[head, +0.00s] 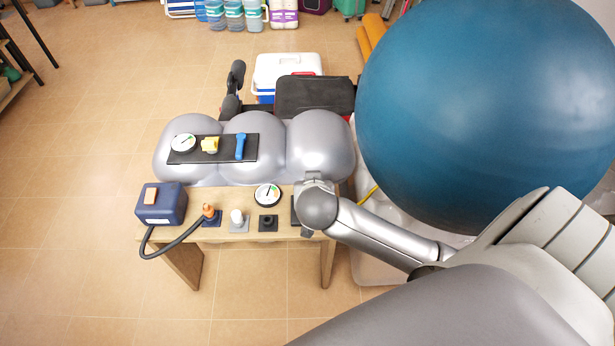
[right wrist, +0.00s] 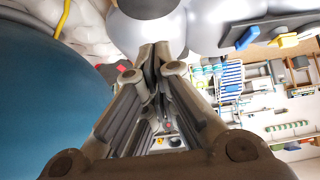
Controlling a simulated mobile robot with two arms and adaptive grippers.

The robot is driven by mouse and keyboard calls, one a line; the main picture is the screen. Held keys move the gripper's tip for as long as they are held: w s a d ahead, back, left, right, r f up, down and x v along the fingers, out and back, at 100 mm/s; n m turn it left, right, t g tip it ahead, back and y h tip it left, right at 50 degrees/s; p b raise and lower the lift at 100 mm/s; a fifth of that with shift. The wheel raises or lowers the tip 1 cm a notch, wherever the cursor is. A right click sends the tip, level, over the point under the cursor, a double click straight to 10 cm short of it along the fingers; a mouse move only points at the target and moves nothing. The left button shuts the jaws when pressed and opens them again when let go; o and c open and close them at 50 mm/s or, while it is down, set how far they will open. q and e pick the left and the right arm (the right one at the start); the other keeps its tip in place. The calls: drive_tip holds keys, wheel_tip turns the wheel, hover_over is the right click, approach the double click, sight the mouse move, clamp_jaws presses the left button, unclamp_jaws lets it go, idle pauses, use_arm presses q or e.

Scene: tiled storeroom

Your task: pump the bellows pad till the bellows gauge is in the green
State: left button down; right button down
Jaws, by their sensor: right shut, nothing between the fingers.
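A wooden bench (head: 240,232) carries a row of small devices. A round white gauge (head: 268,195) stands toward its right end, its needle too small to read surely. A dark edge (head: 296,211) beside my right wrist may be the bellows pad; the wrist covers most of that spot. My right arm comes in from the right and its wrist is over the bench's right end. In the right wrist view my right gripper (right wrist: 155,60) has its fingers together, with nothing between them. Whether it touches the pad is hidden. My left gripper is not in view.
A blue box (head: 162,205) with an orange switch and black hose sits at the bench's left. Grey rounded cushions (head: 320,150) behind bear a black panel (head: 220,152) with another gauge, yellow and blue handles. A big blue ball (head: 480,100) crowds the right. Floor at left is clear.

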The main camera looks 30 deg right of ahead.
drive_tip(key=shift+d, duration=0.2)
drive_tip(key=x, duration=1)
wheel_tip(320, 180, down, 3)
drive_tip(key=shift+r, duration=0.2)
drive_tip(key=shift+f, duration=0.7)
drive_tip(key=shift+b, duration=0.3)
